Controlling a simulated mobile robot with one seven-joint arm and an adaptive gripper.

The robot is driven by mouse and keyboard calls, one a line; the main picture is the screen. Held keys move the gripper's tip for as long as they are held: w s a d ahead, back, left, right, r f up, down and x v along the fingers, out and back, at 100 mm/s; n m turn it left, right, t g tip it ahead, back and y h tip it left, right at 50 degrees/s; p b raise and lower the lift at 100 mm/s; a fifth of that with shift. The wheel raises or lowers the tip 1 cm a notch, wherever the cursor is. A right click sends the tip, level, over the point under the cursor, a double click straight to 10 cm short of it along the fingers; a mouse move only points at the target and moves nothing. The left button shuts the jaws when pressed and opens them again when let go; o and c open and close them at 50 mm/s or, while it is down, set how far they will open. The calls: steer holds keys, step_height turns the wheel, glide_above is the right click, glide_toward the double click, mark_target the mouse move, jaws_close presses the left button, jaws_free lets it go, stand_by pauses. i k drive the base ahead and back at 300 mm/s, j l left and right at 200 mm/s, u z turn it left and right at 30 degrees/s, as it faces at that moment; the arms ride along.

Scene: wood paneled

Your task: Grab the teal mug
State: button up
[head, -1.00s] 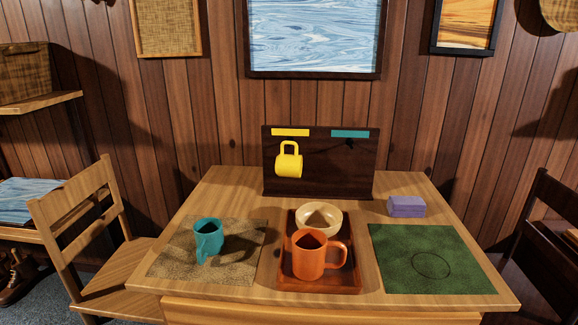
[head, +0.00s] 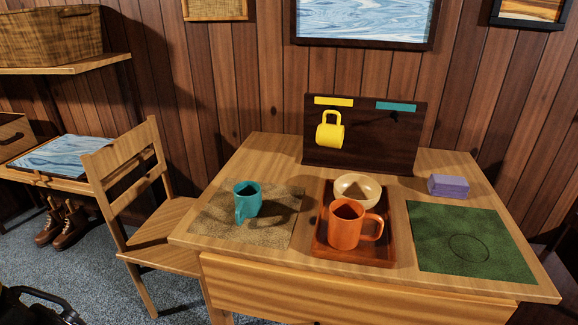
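The teal mug (head: 247,200) stands upright on a tan mat (head: 225,222) at the left side of the wooden table. Its handle points toward the front, slightly left. Nothing touches the mug apart from the mat. A dark curved piece at the bottom left corner may be part of my own arm or gripper; its fingers cannot be made out, and nothing of it is near the mug.
An orange mug (head: 345,229) and a cream bowl (head: 357,188) sit on a red-brown tray (head: 320,244). A yellow mug (head: 329,130) hangs on a dark rack (head: 375,142). A purple block (head: 448,186) and green mat (head: 450,225) are right. A chair (head: 128,170) stands left.

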mark_target(247, 195)
steer(key=i+u, duration=0.15)
steer(key=u, duration=0.25)
steer(key=i+u, duration=0.1)
steer(key=u, duration=0.35)
steer(key=i+u, duration=0.15)
steer(key=u, duration=0.25)
